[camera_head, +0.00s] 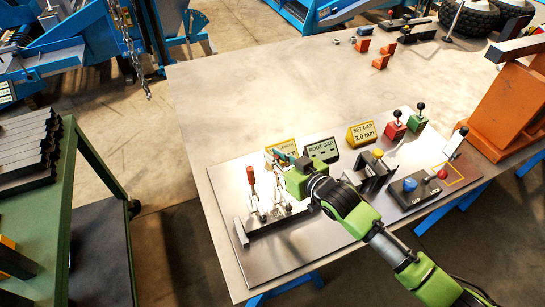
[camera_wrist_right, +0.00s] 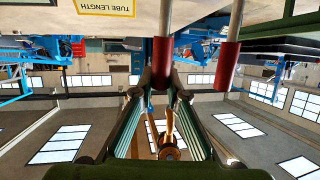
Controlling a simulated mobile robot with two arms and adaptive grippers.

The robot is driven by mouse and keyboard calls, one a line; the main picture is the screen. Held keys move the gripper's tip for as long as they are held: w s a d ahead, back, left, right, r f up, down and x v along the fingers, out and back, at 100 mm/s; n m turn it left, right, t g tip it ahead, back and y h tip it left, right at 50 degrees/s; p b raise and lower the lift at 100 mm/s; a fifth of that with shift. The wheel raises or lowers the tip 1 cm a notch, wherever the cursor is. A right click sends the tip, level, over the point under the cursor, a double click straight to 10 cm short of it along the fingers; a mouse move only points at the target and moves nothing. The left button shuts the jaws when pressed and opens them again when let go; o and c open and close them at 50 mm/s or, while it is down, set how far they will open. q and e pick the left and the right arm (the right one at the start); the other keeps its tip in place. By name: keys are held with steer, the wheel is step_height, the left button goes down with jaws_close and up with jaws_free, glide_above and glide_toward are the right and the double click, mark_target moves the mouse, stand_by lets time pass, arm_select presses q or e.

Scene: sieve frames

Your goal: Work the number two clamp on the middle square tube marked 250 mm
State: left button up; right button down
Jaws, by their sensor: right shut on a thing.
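A toggle-clamp fixture with a dark bar (camera_head: 266,225) stands at the left end of a metal plate. One red clamp handle (camera_head: 250,175) stands upright there, left of my right gripper (camera_head: 280,155). My right gripper is over the fixture; in the wrist view its fingers (camera_wrist_right: 162,90) are shut on a red handle (camera_wrist_right: 162,62). A second red handle (camera_wrist_right: 229,66) stands apart, to the right in that view. The held handle is hidden by the gripper in the head view. No 250 mm mark or clamp number is readable. My left gripper is not in view.
Sign blocks stand behind the fixture: ROOT GAP (camera_head: 322,150), SET GAP (camera_head: 362,134) and a partly covered TUBE LENGTH sign (camera_wrist_right: 105,7). Gap tools (camera_head: 375,172) and a red block (camera_head: 393,131) are at right.

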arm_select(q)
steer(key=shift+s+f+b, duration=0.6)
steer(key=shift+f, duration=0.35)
arm_select(e)
steer(key=shift+s+d+r+t+y, duration=0.2)
steer(key=shift+s+t+y, duration=0.2)
steer(key=shift+s+t, duration=0.2)
steer(key=shift+f, duration=0.1)
steer(key=c, duration=2)
jaws_free()
steer(key=shift+o, duration=0.2)
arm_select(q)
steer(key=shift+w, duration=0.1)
arm_select(e)
steer(key=shift+d, duration=0.1)
steer(key=shift+s+d, duration=0.15)
steer(key=shift+s, duration=0.1)
steer(key=v, duration=1.1)
steer(key=shift+s, duration=0.2)
